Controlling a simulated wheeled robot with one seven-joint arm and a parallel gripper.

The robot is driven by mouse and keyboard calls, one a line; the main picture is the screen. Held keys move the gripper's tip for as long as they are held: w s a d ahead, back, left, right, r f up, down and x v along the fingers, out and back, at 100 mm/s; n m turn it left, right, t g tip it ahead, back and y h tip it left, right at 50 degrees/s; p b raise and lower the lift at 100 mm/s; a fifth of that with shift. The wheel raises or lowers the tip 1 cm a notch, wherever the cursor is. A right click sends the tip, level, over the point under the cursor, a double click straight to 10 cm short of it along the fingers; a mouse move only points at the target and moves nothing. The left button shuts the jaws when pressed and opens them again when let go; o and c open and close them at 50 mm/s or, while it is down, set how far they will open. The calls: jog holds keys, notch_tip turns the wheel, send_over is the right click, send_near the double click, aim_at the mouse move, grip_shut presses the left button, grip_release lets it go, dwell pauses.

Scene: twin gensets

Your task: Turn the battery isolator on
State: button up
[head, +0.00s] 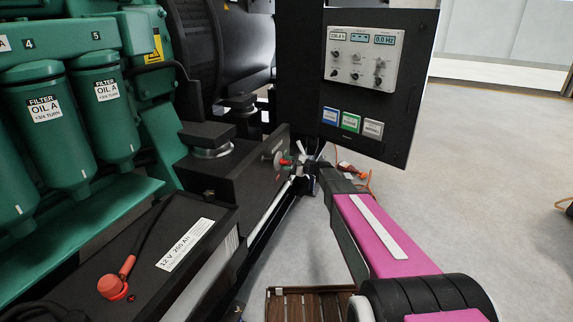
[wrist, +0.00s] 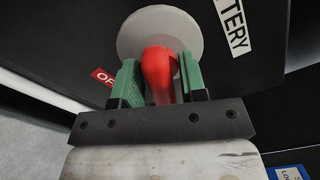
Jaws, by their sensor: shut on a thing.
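The battery isolator shows in the wrist view as a pale round disc (wrist: 160,25) with a red handle (wrist: 158,72) on a dark panel. A red label (wrist: 103,76) starting "OF" is beside it, and a white label (wrist: 236,32) ending "TTERY" is at the right. My gripper (wrist: 157,82) is shut on the red handle, with a green pad on each side of it. In the head view the isolator disc (head: 277,160) is on the side of a dark box, and my gripper (head: 291,163) reaches it from the right. The handle is mostly hidden there.
A control panel (head: 361,57) with knobs and displays stands above and right of my gripper. A battery (head: 185,245) with a red terminal cap (head: 110,286) is at the lower left. Green oil filters (head: 104,120) are at the left. Open grey floor (head: 480,200) lies at the right.

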jog(key=n, duration=0.5)
dwell(0.8)
jog(key=o, duration=0.6)
jog(key=shift+o, duration=0.2)
jog(key=shift+d, duration=0.1)
jog(key=v, duration=1)
jog(key=shift+s+d, duration=0.2)
jog(key=shift+d, duration=0.1)
jog(key=shift+f, duration=0.1)
jog(key=s+f+n+g+h, duration=0.25)
jog(key=s+f+h, duration=0.3)
jog(key=s, duration=0.55)
jog(key=s+f+n+g+h, duration=0.1)
jog(key=s+f+g+h, duration=0.4)
jog(key=s, duration=0.7)
jog(key=s+d+n+h, duration=0.1)
jog(key=s+d+h, duration=0.5)
jog(key=shift+s+d+r+t, duration=0.2)
jog(key=shift+s+t, duration=0.05)
jog(key=shift+t, duration=0.1)
